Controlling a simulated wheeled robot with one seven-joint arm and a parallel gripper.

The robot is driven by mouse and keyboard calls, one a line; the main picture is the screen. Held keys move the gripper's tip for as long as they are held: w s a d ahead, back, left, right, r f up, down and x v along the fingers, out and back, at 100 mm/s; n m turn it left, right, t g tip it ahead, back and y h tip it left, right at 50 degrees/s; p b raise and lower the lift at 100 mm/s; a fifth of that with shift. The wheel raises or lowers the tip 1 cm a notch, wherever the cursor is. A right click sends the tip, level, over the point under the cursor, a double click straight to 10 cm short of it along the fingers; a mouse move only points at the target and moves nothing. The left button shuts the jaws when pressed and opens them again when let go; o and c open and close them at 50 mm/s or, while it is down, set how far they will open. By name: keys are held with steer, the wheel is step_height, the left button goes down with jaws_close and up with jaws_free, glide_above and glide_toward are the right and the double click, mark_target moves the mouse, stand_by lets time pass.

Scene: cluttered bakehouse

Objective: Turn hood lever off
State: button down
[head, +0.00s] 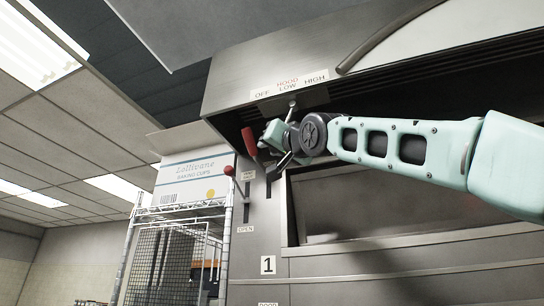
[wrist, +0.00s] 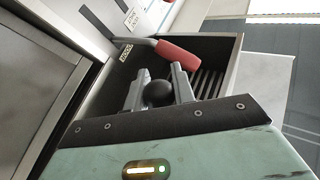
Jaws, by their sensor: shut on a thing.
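The hood lever (head: 292,104) shows in the head view as a short metal stem under the hood label, below the word LOW. Its lower part is hidden behind my arm. In the wrist view, a black ball knob (wrist: 158,93), which looks like the lever's end, sits between the two grey fingers. My gripper (head: 277,137) is up under the hood's front edge, and its fingers (wrist: 160,72) are shut on the knob. The label (head: 288,88) reads OFF at left, LOW in the middle and HIGH at right.
A red-handled lever (head: 249,142) is close left of my gripper and also shows in the wrist view (wrist: 176,52). A red-ball lever (head: 229,171) is lower left on the oven front. A wire rack (head: 180,214) bearing a baking-cups box (head: 192,165) stands at left.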

steer(key=shift+s+d+r, duration=0.15)
steer(key=shift+s+r, duration=0.05)
steer(key=shift+r, duration=0.1)
steer(key=c, duration=1.2)
jaws_free()
steer(key=shift+s, duration=0.1)
steer(key=shift+s+d+f+b, duration=0.15)
steer(key=shift+s+f+b, duration=0.05)
steer(key=shift+f+b, duration=0.35)
steer(key=b+v, duration=1.1)
steer(key=v, duration=0.5)
steer(key=shift+s+d+r+b, duration=0.1)
steer(key=shift+s+b, duration=0.05)
steer(key=shift+b, duration=0.15)
